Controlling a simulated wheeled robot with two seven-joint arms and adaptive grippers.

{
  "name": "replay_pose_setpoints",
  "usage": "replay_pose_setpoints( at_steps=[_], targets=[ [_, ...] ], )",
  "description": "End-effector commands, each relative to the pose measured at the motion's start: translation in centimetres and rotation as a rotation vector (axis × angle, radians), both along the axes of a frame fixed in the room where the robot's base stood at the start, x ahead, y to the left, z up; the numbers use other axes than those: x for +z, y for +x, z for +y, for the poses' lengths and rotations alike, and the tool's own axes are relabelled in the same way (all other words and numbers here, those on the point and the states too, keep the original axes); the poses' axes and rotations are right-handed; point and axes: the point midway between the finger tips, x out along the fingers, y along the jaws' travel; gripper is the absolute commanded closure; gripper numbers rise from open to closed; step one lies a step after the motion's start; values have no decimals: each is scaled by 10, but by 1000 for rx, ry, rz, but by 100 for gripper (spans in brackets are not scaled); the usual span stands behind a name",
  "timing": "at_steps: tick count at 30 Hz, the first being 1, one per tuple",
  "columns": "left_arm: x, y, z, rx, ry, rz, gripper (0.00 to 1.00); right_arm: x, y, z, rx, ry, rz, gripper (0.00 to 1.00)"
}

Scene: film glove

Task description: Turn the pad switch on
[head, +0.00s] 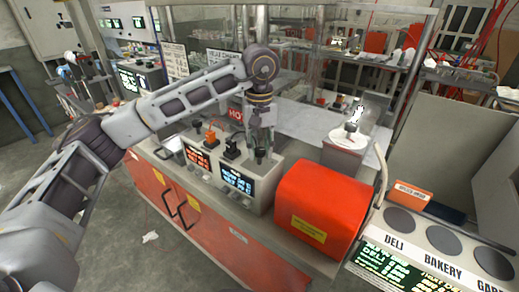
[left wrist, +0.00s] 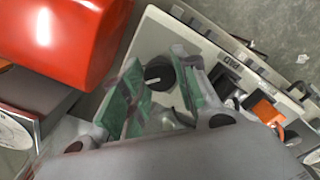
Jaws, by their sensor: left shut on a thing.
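A beige control box (head: 273,187) stands on the orange-fronted bench, with switches on its top. My left gripper (head: 261,157) reaches down onto its right end from above. In the left wrist view the green-padded fingers of my left gripper (left wrist: 153,92) stand on both sides of a round black knob (left wrist: 158,73) and are shut on it. The lettering beside it appears to read PAD, upside down in that view. The knob's lower part is partly hidden by the fingers. My right gripper is not in view.
An orange switch (head: 210,137) and a black switch (head: 231,149) stand left of the gripper on the box. A red rounded housing (head: 322,207) stands close on the right. A panel with grey discs (head: 399,221) lies further right. Lit displays (head: 237,180) face the front.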

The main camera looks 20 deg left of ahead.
Motion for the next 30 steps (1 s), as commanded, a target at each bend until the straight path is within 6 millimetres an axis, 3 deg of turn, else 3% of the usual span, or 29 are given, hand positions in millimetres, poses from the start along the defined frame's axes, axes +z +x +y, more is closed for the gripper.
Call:
replay_pose_setpoints(
  at_steps=[15,16,20,30],
  targets=[
    [3,1,0,-20,-3,-6,94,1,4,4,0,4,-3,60],
    [3,1,0,-20,-3,-6,66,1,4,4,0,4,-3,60],
    [2,1,0,-20,-1,-4,49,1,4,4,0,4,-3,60],
    [1,0,0,-21,0,-1,47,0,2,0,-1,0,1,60]
  ],
)
